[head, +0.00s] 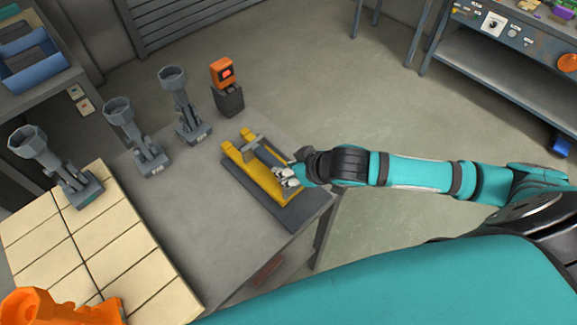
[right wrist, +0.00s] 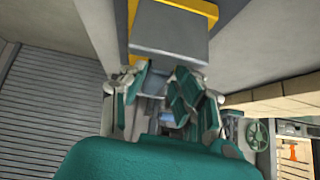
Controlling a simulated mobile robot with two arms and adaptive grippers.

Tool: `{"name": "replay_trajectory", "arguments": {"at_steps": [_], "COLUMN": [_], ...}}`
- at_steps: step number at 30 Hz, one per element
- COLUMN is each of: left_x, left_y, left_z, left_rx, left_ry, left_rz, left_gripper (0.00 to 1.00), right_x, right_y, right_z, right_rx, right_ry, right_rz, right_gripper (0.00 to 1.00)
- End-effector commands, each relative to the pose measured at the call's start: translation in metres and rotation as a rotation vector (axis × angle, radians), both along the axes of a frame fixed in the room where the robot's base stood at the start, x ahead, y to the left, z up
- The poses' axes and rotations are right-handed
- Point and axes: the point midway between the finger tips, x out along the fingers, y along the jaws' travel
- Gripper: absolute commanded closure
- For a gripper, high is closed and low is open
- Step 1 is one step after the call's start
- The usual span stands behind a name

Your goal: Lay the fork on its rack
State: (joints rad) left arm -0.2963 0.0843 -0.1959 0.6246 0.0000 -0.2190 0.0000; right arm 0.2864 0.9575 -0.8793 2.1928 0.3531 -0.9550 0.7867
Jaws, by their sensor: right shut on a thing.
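The rack (head: 318,212) looks like a dark flat base at the right end of the grey bench. Yellow bars (head: 240,164) lie along it with a grey crosspiece (head: 251,146); I cannot tell which of these parts belong to the fork. My right gripper (head: 288,177) is low over the rack's near right part and shut on the fork, whose held part is mostly hidden by the fingers. In the right wrist view the fingers (right wrist: 167,90) close around a grey-blue piece, with a grey block (right wrist: 168,32) and yellow edges just beyond. My left gripper is not in view.
Several grey cup-topped stands (head: 122,122) line the bench's left and back. An orange device (head: 223,74) stands in a dark holder behind the rack. Pale tiles (head: 105,232) and an orange object (head: 45,310) are at lower left. Open floor lies to the right.

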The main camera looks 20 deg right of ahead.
Motion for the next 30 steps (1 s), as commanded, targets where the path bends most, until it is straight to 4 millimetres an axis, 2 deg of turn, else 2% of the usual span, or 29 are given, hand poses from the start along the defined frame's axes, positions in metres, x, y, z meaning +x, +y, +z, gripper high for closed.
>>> {"name": "replay_trajectory", "arguments": {"at_steps": [6,7,12,23,26,30], "left_x": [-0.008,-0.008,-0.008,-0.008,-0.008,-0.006], "left_y": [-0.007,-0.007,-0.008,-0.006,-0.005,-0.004], "left_z": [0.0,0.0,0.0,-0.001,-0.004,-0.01], "left_rx": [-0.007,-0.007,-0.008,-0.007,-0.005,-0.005], "left_ry": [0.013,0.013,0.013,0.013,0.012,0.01], "left_rz": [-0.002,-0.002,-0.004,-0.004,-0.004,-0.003], "left_gripper": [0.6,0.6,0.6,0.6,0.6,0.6], "right_x": [0.0,0.0,0.0,-0.003,-0.011,-0.03], "right_y": [0.001,0.0,0.0,-0.002,-0.005,-0.014], "right_z": [-0.002,-0.003,-0.003,0.001,0.009,0.032], "right_rx": [0.001,-0.001,-0.001,-0.001,-0.001,-0.003], "right_ry": [-0.003,0.0,0.0,0.0,-0.001,-0.001], "right_rz": [0.001,0.001,0.001,0.001,0.001,0.002], "right_gripper": [1.0,0.7,0.48,0.48,0.48,0.48]}}
